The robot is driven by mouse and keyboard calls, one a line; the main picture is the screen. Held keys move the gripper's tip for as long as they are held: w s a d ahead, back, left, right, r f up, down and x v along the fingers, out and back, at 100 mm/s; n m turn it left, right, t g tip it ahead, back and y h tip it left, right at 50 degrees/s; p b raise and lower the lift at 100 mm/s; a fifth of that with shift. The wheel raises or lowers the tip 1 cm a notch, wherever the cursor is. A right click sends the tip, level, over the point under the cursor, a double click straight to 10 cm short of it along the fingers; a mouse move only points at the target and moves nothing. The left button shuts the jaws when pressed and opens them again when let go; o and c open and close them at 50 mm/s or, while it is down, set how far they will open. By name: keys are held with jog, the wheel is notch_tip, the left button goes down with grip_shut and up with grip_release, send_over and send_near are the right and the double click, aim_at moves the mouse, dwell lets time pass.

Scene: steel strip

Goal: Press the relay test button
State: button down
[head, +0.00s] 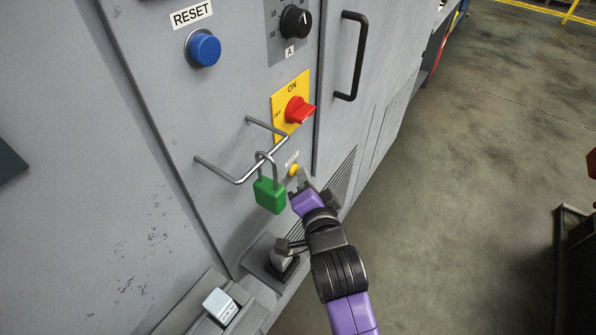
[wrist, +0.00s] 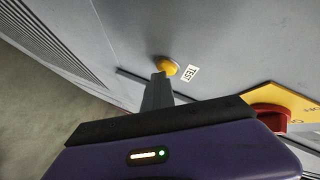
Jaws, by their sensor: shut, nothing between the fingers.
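The relay test button is a small round yellow button (head: 293,170) on the grey cabinet front, below the red switch. It also shows in the wrist view (wrist: 167,66), beside a white label reading TEST (wrist: 190,73). My gripper (head: 302,177) is shut and empty. Its fingertips (wrist: 160,77) are right at the button in the wrist view and overlap its lower edge. I cannot tell whether they touch it or whether the button is pushed in.
A metal bar handle (head: 240,182) sticks out left of the button, with a green padlock (head: 269,195) hanging from it. A red rotary switch (head: 299,111) on a yellow plate is above. A blue RESET button (head: 204,48) and black door handle (head: 352,56) are higher up. Open floor lies right.

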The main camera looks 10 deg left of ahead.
jog(key=shift+s+d+p, duration=0.2)
jog(key=shift+d+p, duration=0.05)
jog(key=shift+d, duration=0.25)
jog(key=shift+s+d+p, duration=0.2)
jog(key=shift+d, duration=0.25)
jog(key=shift+s+d+p, duration=0.25)
jog(key=shift+d, duration=0.55)
jog(key=shift+s+d+p, duration=0.25)
jog(key=shift+s+d, duration=0.05)
jog(key=shift+d, duration=0.45)
jog(key=shift+s+d+p, duration=0.25)
jog(key=shift+d, duration=0.55)
